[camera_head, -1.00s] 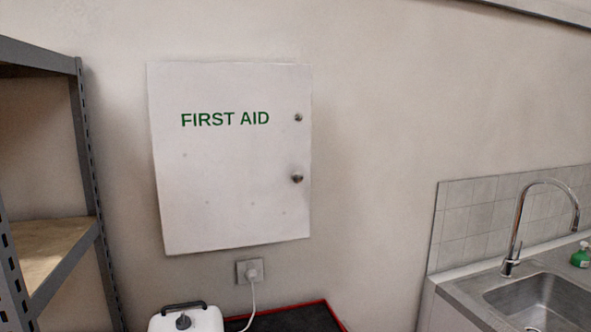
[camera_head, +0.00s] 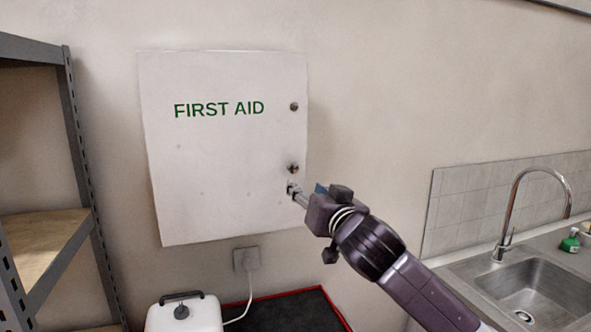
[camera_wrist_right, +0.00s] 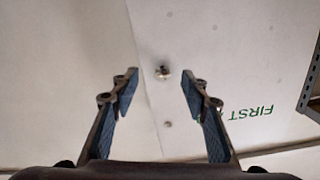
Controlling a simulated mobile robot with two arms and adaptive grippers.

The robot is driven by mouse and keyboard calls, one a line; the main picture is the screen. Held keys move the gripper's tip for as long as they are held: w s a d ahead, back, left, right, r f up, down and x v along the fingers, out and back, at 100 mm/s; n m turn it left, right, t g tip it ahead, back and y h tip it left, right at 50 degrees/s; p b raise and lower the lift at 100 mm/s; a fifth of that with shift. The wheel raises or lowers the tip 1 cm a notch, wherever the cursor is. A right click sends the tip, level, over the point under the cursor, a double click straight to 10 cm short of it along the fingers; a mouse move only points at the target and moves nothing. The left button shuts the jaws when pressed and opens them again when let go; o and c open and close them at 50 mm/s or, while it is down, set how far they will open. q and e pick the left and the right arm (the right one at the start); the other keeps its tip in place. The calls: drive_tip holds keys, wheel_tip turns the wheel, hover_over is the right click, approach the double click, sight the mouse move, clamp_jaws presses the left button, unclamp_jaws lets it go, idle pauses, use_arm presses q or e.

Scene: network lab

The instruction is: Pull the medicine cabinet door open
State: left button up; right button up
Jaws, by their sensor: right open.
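The white medicine cabinet (camera_head: 222,150), lettered FIRST AID in green, hangs on the wall with its door shut. A round knob (camera_head: 293,168) sits near the door's right edge, with a small lock (camera_head: 294,106) above it. My right gripper (camera_head: 293,190) reaches in from the lower right, its tips just below the knob. In the right wrist view the gripper (camera_wrist_right: 158,92) is open and empty. The knob (camera_wrist_right: 162,73) shows there between the fingers' lines, beyond the tips and apart from them. My left gripper is in neither view.
A grey shelf rack (camera_head: 80,160) stands at the left. Below the cabinet are a wall socket (camera_head: 246,259) with a plug, a white canister (camera_head: 184,316) and a red-edged black surface (camera_head: 290,312). A sink (camera_head: 535,295) with a tap is at the right. The wall right of the cabinet is bare.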

sight(294, 170)
drive_tip(key=w+p, duration=0.1)
drive_tip(key=w, duration=0.1)
drive_tip(key=w+a+r+p, duration=0.2)
drive_tip(key=w, duration=0.1)
drive_tip(key=shift+w+r, duration=0.15)
drive_tip(key=shift+w, duration=0.15)
drive_tip(key=shift+p+x, duration=0.6)
drive_tip(key=shift+x, duration=0.4)
clamp_jaws()
